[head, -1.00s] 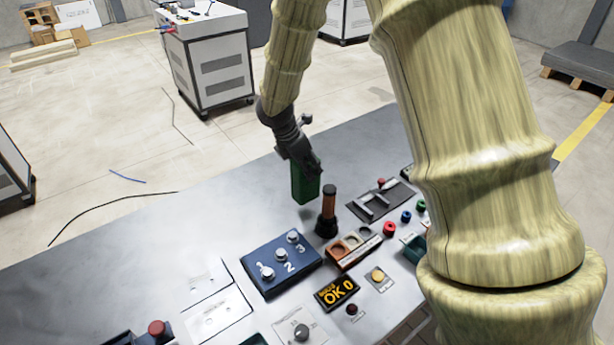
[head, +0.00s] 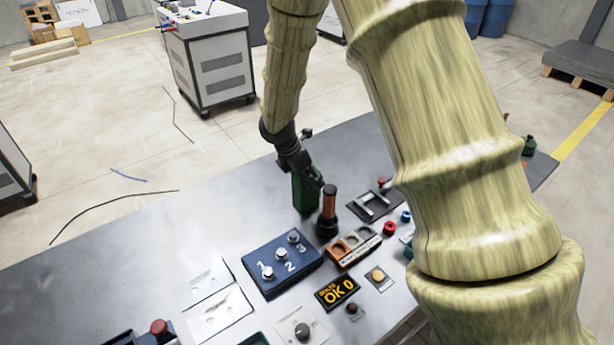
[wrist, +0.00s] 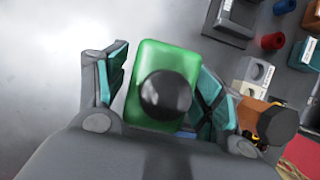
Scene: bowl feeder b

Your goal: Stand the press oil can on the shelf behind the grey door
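A green box-shaped can (head: 305,193) with a round black cap is the one thing here that looks like the press oil can; I see no label. My gripper (head: 304,174) is above the grey table with its fingers on both sides of the can, holding it upright. In the wrist view the can (wrist: 150,62) stands between the two teal-padded fingers. I cannot tell whether its base touches the table. The grey door and the shelf are not in view.
An orange-and-black torch-like tool (head: 328,212) stands close right of the can. A blue numbered switch box (head: 281,263), an orange holed block (head: 353,248) and an OK display (head: 337,292) lie nearer. A dark green container (head: 529,146) is far right.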

